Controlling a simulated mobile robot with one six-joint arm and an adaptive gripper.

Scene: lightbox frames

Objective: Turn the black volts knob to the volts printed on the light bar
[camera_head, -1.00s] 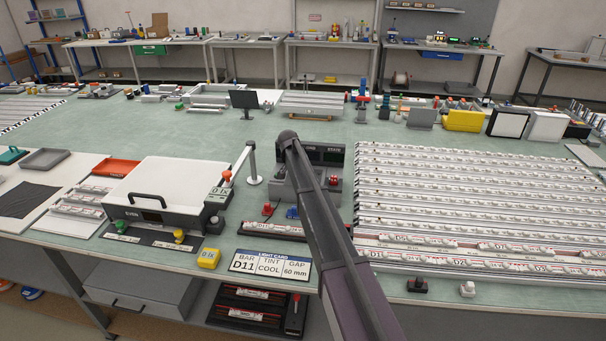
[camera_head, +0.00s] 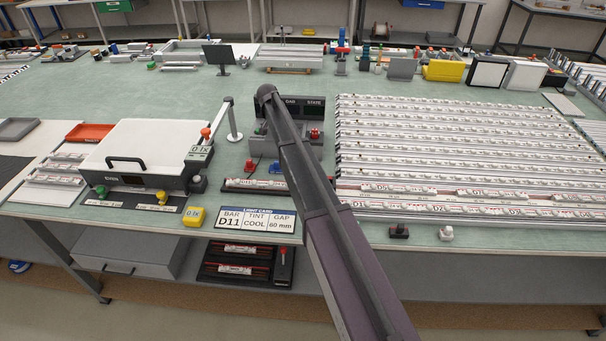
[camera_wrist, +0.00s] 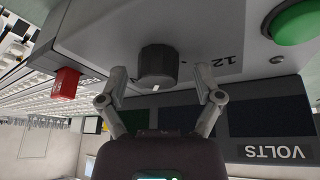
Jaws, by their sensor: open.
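The black volts knob (camera_wrist: 158,64) juts from a light grey housing in the wrist view. A printed "12" (camera_wrist: 232,60) is beside it, and a dark panel labelled VOLTS (camera_wrist: 275,152) appears upside down. My gripper (camera_wrist: 160,74) is open, with one finger on each side of the knob; contact is not clear. In the head view, my arm covers the knob and much of the grey control unit (camera_head: 312,105). A light bar (camera_head: 250,185) lies in a dark holder left of my arm; its print is too small to read.
A green button (camera_wrist: 293,22) and a red block (camera_wrist: 65,83) flank the knob area. The light card (camera_head: 255,219) reads BAR D11, TINT COOL, GAP 60 mm. A white lidded box (camera_head: 145,148) stands left; rows of light bars (camera_head: 450,140) fill the right.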

